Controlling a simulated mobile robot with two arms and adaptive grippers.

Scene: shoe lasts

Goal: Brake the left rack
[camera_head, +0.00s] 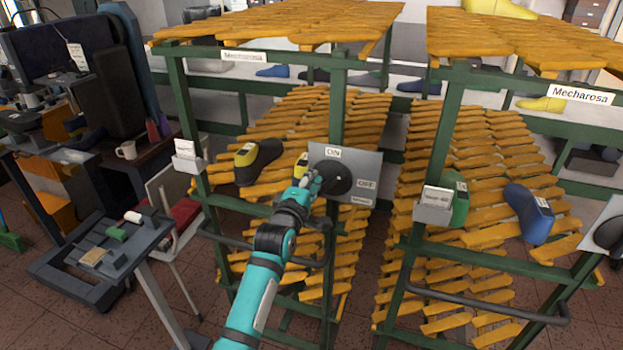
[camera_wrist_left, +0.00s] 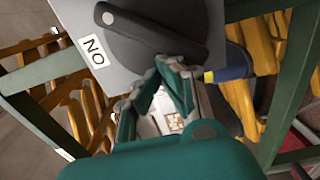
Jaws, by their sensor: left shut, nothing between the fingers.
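The left rack (camera_head: 338,105) has a green frame with sloping yellow slats. A grey panel (camera_head: 362,163) on its right post is marked ON at the top and OFF at the right. A round black knob (camera_head: 336,179) sits on the panel; it also shows in the left wrist view (camera_wrist_left: 145,45), with a raised bar handle. My left gripper (camera_head: 312,181) is shut and empty at the knob's left side. In the left wrist view its fingertips (camera_wrist_left: 172,72) are close to one end of the bar; I cannot tell whether they touch. My right gripper is out of view.
A second rack (camera_head: 455,110) stands at the right with its own panel and black knob (camera_head: 609,232). Dark, green and blue shoe lasts lie on the slats. A grey stand (camera_head: 65,268) and a chair are at the left. A bar handle (camera_head: 265,248) crosses the left rack's front.

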